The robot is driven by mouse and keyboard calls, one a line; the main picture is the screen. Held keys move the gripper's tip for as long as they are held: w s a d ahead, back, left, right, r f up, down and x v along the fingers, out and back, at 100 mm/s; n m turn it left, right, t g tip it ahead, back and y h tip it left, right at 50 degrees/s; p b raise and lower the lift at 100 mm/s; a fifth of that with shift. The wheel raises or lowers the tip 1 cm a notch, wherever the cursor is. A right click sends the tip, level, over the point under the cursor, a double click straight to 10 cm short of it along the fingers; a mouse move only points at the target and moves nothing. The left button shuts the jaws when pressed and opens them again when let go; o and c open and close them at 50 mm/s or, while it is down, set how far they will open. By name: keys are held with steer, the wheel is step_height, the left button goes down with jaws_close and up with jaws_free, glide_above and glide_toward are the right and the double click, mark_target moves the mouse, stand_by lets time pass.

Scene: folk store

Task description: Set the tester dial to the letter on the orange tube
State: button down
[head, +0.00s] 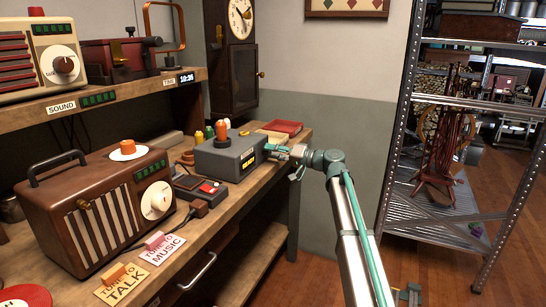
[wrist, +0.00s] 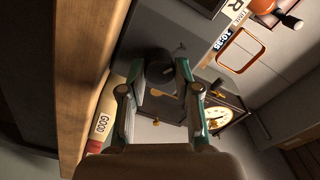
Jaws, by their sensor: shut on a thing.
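The tester is a dark grey box (head: 228,158) on the bench, with a small lit yellow display on its front. The orange tube (head: 221,130) stands upright on its top. My gripper (head: 279,152) is at the tester's right side. In the wrist view my gripper (wrist: 160,75) has its fingers on both sides of a dark round dial (wrist: 160,71), shut on it. The dial's setting is not readable.
A brown radio (head: 100,210) and cards reading TALK and MUSIC stand left on the bench. A small device with a red button (head: 208,187) lies before the tester. A red tray (head: 283,127) is behind. A metal shelf rack (head: 450,190) stands at right.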

stand_by(0.4)
steer(key=c, duration=0.8)
jaws_free()
steer(key=v, duration=1.2)
